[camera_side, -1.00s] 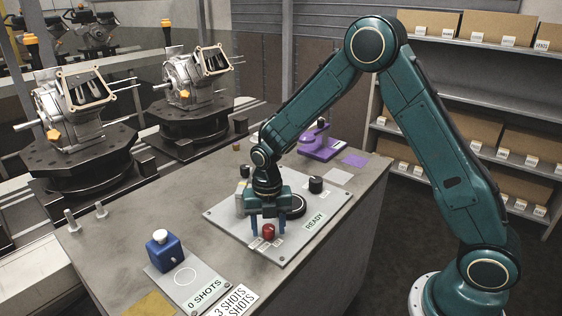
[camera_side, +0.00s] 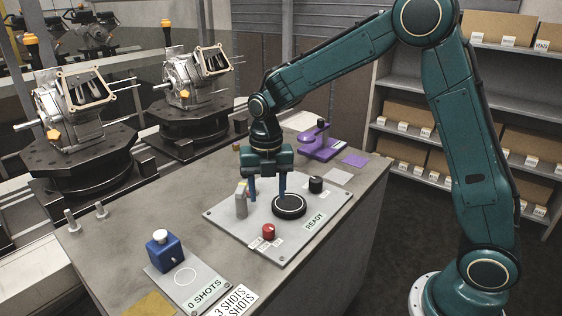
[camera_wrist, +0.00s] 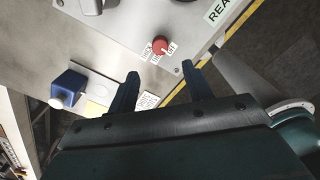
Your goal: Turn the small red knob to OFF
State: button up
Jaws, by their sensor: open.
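The small red knob (camera_side: 268,231) stands near the front edge of a light grey panel (camera_side: 232,222), with small white labels beside it. It also shows in the wrist view (camera_wrist: 160,46), where one label seems to read OFF; which label the knob points to is too small to tell. My gripper (camera_side: 267,197) is open and empty, its blue fingers pointing down over the panel, behind and above the knob, not touching it. In the wrist view my fingertips (camera_wrist: 160,72) spread to either side, below the knob in the picture.
A round black dial (camera_side: 289,207), a black knob (camera_side: 316,185) and a grey upright switch (camera_side: 241,201) share the panel near my fingers. A READY label (camera_side: 315,222) lies at its right. A blue block (camera_side: 163,254) with a white button stands at front left.

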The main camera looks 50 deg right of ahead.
jog(key=shift+r, duration=1.4)
jog(key=s+d+r+m+t, duration=0.2)
jog(key=s+r+m+t, duration=0.1)
jog(key=s+r+m, duration=0.8)
jog(key=s+m+t, duration=0.2)
jog(key=s+m, duration=1.2)
jog(key=m, duration=0.2)
jog(key=shift+s+d+f+t, duration=0.25)
jog(key=shift+s+f+t, duration=0.05)
jog(key=shift+f, duration=0.1)
